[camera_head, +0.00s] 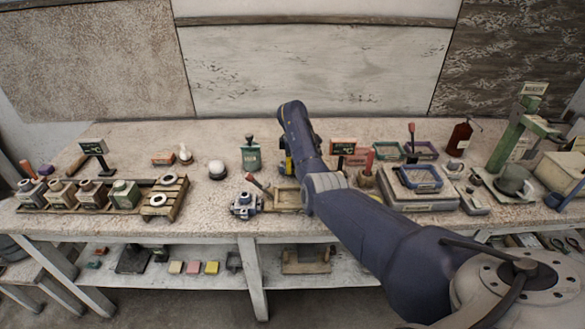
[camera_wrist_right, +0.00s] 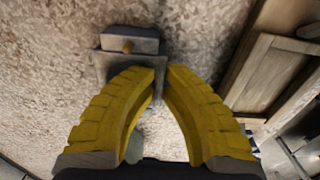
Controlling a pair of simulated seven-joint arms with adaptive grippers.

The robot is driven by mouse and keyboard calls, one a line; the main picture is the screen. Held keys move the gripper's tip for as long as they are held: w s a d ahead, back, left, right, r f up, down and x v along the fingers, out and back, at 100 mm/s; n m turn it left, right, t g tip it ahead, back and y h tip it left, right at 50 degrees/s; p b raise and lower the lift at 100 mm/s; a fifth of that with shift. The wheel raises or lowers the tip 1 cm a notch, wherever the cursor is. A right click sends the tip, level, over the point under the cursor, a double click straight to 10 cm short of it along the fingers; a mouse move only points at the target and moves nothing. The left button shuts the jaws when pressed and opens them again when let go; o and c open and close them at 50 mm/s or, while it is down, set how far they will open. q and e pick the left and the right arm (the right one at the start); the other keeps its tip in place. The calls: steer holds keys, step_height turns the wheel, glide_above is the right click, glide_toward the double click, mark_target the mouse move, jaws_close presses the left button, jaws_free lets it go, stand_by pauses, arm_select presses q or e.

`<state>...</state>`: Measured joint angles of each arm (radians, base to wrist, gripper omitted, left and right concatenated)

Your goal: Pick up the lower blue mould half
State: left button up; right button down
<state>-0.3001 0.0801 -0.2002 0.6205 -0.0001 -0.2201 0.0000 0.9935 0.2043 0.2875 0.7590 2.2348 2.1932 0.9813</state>
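My right gripper (camera_head: 287,166) is low over the bench, partly hidden by its own arm in the head view. In the right wrist view its yellow fingers (camera_wrist_right: 162,70) converge, with a narrow gap at the tips and nothing clearly held. A blue-grey block with a round opening (camera_head: 245,204), perhaps a mould half, sits left of a wooden tray. Which half it is, I cannot tell. My left gripper is not in view.
The wooden tray (camera_wrist_right: 233,95) lies right of the fingers in the wrist view. A white ball (camera_head: 217,169) is farther left. Bare bench shows behind my gripper.

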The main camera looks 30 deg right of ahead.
steer(key=shift+r, duration=0.1)
step_height(320, 180, up, 19)
stand_by(1.1)
